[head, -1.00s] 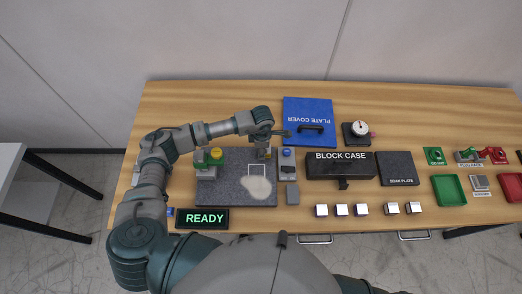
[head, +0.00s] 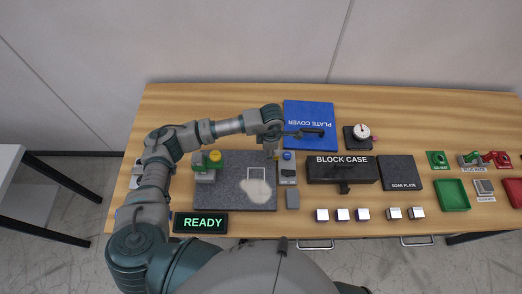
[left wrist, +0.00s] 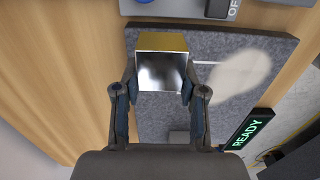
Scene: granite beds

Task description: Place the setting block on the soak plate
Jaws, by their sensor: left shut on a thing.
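My left gripper (head: 272,152) is above the back right corner of the granite bed, beside the blue-buttoned switch box. In the left wrist view it is shut on a shiny metal block (left wrist: 161,72) with a gold-coloured side, likely the setting block. The block sits between both fingers, with the granite beyond it. In the head view the block is small and mostly hidden by the gripper. The dark soak plate (head: 400,172) lies to the right of the block case, away from the gripper, with nothing visible on it. My right gripper is out of view.
The granite bed (head: 215,195) has a pale patch and white outline. The black block case (head: 341,171) stands between gripper and soak plate. The blue plate cover (head: 310,112) lies behind. Several small blocks (head: 342,215) line the front. A dial gauge (head: 361,131) stands behind the case.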

